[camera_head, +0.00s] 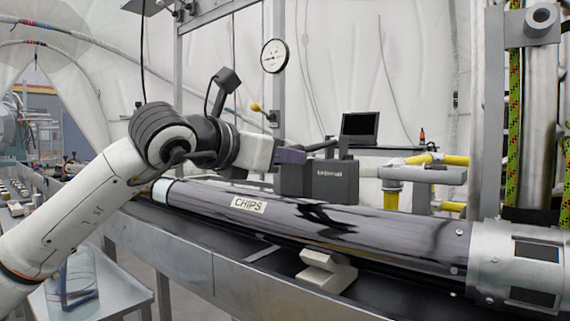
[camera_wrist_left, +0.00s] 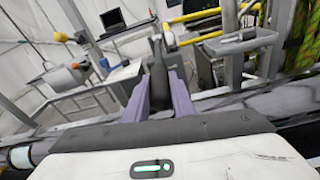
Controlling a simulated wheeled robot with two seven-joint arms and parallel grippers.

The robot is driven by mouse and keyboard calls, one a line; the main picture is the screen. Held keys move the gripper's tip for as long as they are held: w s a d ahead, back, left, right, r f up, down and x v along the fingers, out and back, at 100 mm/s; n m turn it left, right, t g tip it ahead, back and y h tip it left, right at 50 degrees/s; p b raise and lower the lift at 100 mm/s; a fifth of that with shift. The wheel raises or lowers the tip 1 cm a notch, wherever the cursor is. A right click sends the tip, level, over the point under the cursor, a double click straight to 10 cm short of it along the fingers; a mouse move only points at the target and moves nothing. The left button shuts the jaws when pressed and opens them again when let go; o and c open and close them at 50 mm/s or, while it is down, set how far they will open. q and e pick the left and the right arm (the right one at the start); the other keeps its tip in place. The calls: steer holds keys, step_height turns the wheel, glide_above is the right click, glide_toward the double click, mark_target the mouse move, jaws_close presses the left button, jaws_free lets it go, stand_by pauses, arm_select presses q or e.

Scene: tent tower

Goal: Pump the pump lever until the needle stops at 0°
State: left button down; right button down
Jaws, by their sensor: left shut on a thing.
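My left gripper (camera_head: 292,156) comes in from the left above the long dark tube. In the left wrist view its purple fingers (camera_wrist_left: 160,98) are shut on a dark grey lever (camera_wrist_left: 157,72), which stands between them. In the head view the dark pump lever (camera_head: 322,146) shows just beyond the fingertips, by the dark grey box. A round white gauge (camera_head: 274,56) hangs on the upright post at the back; its needle is too small to read. My right gripper is in neither view.
A long dark tube (camera_head: 400,226) marked CHIPS lies across the metal trough. The dark grey box (camera_head: 330,179) stands behind it. A yellow-knobbed rod (camera_head: 256,107) sticks out from the post above my wrist. A laptop (camera_head: 360,127) and yellow pipes (camera_head: 391,197) are farther back.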

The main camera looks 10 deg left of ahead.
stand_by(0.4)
arm_select(q)
steer(key=c, duration=1.5)
jaws_free()
steer(key=v, duration=1)
steer(key=shift+s, duration=0.2)
